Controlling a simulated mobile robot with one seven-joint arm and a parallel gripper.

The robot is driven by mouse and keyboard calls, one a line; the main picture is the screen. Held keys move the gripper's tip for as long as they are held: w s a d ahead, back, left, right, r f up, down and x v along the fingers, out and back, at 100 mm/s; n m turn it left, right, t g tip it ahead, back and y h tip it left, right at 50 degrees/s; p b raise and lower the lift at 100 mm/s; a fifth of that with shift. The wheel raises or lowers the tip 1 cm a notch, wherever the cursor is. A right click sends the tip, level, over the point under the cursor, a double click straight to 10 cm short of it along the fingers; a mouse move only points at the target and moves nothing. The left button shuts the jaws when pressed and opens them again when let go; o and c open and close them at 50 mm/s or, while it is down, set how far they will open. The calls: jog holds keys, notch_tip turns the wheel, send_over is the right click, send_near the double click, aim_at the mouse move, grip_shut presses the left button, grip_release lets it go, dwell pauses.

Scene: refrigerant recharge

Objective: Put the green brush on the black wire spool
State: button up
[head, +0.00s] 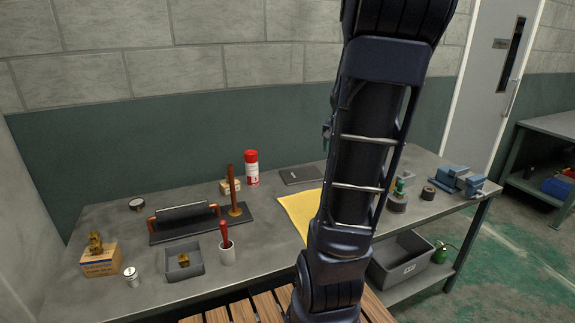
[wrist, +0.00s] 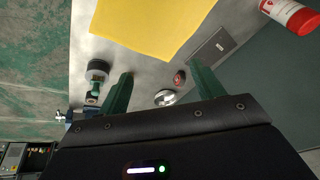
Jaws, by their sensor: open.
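A small green upright object, apparently the green brush (head: 399,186), shows right of my arm in the head view. It overlaps the top of a dark round spool (head: 397,204); I cannot tell whether it stands on it or just behind. In the wrist view the green brush (wrist: 95,86) again meets the end of the dark spool (wrist: 97,71), left of the fingers. My gripper (wrist: 162,92) is open, with nothing between its green fingers, above the bench. In the head view it is mostly hidden by my arm.
A black roll (head: 428,192) and a blue vise (head: 465,180) stand at the bench's right. A silver round item (wrist: 165,98) and a small reddish item (wrist: 179,77) lie beyond the fingers. A yellow cloth (head: 298,212) and red-capped can (head: 251,168) are left of my arm.

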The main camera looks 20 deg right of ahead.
jog(key=s+a+r+n, duration=0.1)
jog(key=s+a+n, duration=0.2)
jog(key=a, duration=0.5)
jog(key=s+a+r+n+y, duration=0.1)
jog(key=s+a+r+n, duration=0.1)
jog(key=s+a, duration=0.4)
jog(key=s+a+r+n+t, duration=0.1)
jog(key=s+a+n, duration=0.3)
jog(key=a, duration=0.7)
jog(key=shift+s+r+y, duration=0.3)
jog(key=shift+s+r, duration=0.25)
jog(key=shift+s, duration=0.15)
